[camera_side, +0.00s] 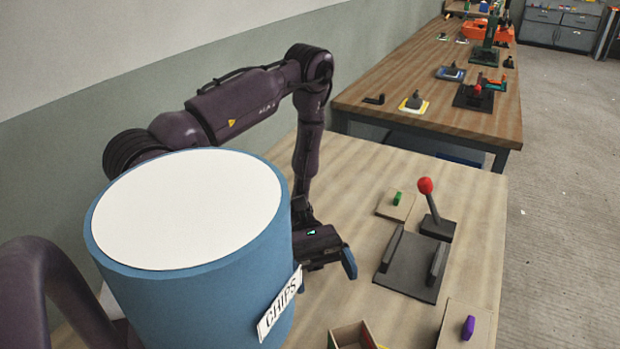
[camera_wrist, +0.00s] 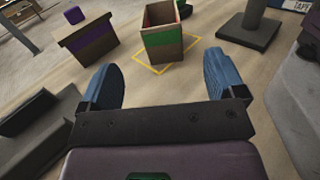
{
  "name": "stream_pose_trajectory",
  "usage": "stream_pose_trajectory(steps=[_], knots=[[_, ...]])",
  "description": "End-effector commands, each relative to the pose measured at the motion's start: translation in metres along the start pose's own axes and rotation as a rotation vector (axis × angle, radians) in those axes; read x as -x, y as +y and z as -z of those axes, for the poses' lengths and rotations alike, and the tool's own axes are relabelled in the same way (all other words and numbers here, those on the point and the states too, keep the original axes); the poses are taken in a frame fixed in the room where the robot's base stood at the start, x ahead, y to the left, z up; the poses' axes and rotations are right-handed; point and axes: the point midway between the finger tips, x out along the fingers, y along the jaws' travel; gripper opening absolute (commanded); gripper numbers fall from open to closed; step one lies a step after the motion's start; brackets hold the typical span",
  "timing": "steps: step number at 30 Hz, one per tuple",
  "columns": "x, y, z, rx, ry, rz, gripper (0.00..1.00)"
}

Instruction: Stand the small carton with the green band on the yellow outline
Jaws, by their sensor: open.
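The small carton with the green band (camera_wrist: 163,48) is open-topped and stands upright in the wrist view, beyond my fingertips. Its base appears to be inside the yellow outline (camera_wrist: 152,70), turned relative to it; the outline's far side is hidden behind the carton. In the side view the carton (camera_side: 352,336) shows only at the bottom edge, cut off by the frame. My gripper (camera_wrist: 161,66) is open, with its blue fingers spread wide and nothing between them. In the side view my gripper (camera_side: 327,268) is above the table, partly hidden by the large blue drum.
A blue drum labelled CHIPS (camera_side: 190,290) blocks the side view's left. A dark railed fixture (camera_side: 408,285), a red-knobbed lever (camera_side: 426,187), a green-knobbed box (camera_side: 392,208) and a purple-knobbed box (camera_side: 455,330) stand to the right. The purple-knobbed box also shows in the wrist view (camera_wrist: 90,42).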

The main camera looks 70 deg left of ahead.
Motion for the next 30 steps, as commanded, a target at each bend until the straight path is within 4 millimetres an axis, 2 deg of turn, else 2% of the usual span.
stream_pose_trajectory(steps=[5,13,21,30], knots=[[0.002,0.007,-0.025,-0.089,0.075,0.101,0.89],[0.006,0.011,-0.100,-0.384,0.357,0.420,0.89],[0.012,0.002,-0.168,-0.716,0.691,0.689,0.89],[0.023,-0.015,-0.236,-1.120,1.103,0.883,0.89]])
